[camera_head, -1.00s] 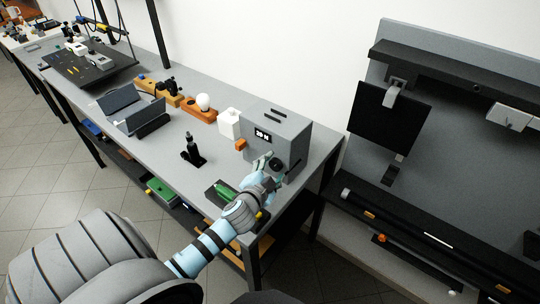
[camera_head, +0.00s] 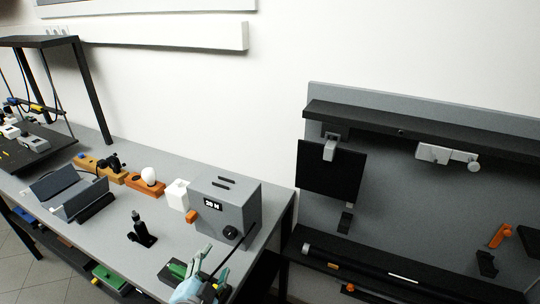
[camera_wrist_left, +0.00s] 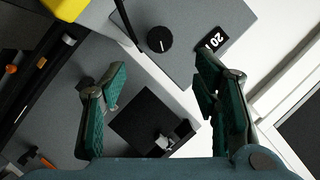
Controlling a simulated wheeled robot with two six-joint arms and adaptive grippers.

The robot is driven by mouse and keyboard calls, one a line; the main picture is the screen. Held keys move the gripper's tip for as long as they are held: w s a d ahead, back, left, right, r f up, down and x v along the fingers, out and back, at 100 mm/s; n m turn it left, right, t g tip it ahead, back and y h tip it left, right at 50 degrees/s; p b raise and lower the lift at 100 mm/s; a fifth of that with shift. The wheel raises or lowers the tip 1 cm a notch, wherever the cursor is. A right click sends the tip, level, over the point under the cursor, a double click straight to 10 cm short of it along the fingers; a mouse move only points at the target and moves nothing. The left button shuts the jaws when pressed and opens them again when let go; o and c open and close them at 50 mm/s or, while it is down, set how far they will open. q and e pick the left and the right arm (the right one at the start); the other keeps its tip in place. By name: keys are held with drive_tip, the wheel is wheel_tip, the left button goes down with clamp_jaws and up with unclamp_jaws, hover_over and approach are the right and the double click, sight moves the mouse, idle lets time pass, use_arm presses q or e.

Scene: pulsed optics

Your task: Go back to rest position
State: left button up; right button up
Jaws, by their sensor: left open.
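My left gripper (camera_head: 209,264) is at the bottom centre of the head view, in front of the grey box with a display and a knob (camera_head: 226,208). In the left wrist view, my left gripper (camera_wrist_left: 160,100) has its two green-padded fingers wide apart with nothing between them. The grey box also shows in the left wrist view (camera_wrist_left: 180,28), with its black knob and a display beyond the fingertips. My right gripper is in neither view.
The grey workbench (camera_head: 105,237) holds a black stand (camera_head: 141,232), a white block (camera_head: 177,195), an orange base with a white bulb (camera_head: 146,182) and a dark open case (camera_head: 72,192). A wall panel with a black screen (camera_head: 331,170) stands at the right.

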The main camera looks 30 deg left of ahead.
use_arm(q)
drive_tip(key=shift+s+f, duration=0.15)
drive_tip(key=shift+s, duration=0.1)
drive_tip(key=s+f+n+g, duration=0.2)
drive_tip(key=s+f, duration=0.1)
drive_tip(key=s+d+f+n+g, duration=0.1)
drive_tip(key=s+f+n+g, duration=0.1)
drive_tip(key=s+g, duration=0.1)
drive_tip(key=shift+s+d+f, duration=0.2)
drive_tip(key=shift+s+f, duration=0.05)
drive_tip(key=shift+f, duration=0.15)
drive_tip(key=s+d+f+n+g+h, duration=0.1)
drive_tip(key=s+d+f+g+h, duration=0.3)
drive_tip(key=s+d, duration=0.45)
drive_tip(key=s+a+f+g+b, duration=0.1)
drive_tip(key=a+f, duration=0.1)
drive_tip(key=f, duration=1)
drive_tip(key=s+a+f+g+b, duration=0.1)
drive_tip(key=s+f+g+b, duration=0.1)
drive_tip(key=f, duration=0.9)
drive_tip(key=s+f+b, duration=0.1)
drive_tip(key=s+f, duration=1.2)
drive_tip(key=shift+s+a+f+n+g+b, duration=0.2)
drive_tip(key=shift+s+a+n+g+b, duration=0.1)
drive_tip(key=shift+a+g, duration=0.1)
